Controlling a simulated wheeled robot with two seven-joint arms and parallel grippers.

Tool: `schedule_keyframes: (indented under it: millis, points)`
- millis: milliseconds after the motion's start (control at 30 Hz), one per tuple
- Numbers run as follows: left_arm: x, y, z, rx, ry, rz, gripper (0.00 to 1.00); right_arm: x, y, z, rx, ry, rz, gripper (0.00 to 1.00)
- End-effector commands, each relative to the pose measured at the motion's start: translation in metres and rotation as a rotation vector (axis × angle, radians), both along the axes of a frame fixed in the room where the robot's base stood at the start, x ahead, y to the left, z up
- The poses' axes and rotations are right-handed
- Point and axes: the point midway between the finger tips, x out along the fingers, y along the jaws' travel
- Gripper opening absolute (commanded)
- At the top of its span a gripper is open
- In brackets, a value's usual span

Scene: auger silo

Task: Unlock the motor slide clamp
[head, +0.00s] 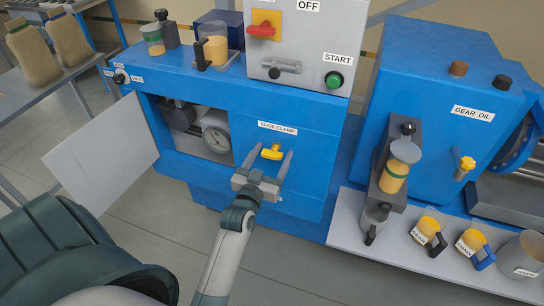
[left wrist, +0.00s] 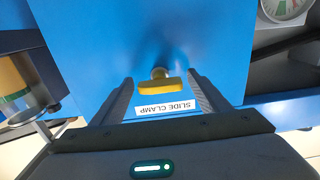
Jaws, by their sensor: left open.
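The slide clamp is a yellow handle (head: 272,153) on the blue front panel, below a white SLIDE CLAMP label (head: 277,128). In the left wrist view the yellow handle (left wrist: 160,87) sits on a short stem, and the label (left wrist: 166,106) appears upside down. My left gripper (head: 268,162) is open in front of the panel. Its two fingers stand on either side of the handle, with a gap on both sides. I cannot tell how deep the fingertips reach past the handle. My right gripper is out of view.
An open grey door (head: 100,150) hangs left of a recess with a gauge (head: 216,136). A grey control box (head: 300,50) with a red switch and green START button stands above. At right are a gear oil housing (head: 440,110) and a shelf with several oil containers.

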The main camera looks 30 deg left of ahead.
Motion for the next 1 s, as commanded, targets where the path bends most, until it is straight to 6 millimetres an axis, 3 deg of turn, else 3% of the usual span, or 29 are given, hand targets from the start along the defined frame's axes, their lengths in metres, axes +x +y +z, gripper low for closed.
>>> schedule_keyframes:
  millis: [333, 500, 533, 1000]
  points:
    - [0.0026, 0.0005, 0.0, 0.0, 0.001, 0.0, 0.69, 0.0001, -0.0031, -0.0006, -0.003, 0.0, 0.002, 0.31]
    - [0.0025, 0.0005, 0.0001, 0.0, 0.0, 0.0, 0.3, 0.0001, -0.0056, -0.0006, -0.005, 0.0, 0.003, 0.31]
    - [0.0024, 0.0005, 0.0001, 0.0, 0.0, 0.0, 0.27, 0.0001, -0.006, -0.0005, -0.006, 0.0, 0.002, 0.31]
    - [0.0025, 0.0005, 0.0014, -0.064, -0.015, 0.0, 0.28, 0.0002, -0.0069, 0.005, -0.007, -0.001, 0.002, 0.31]
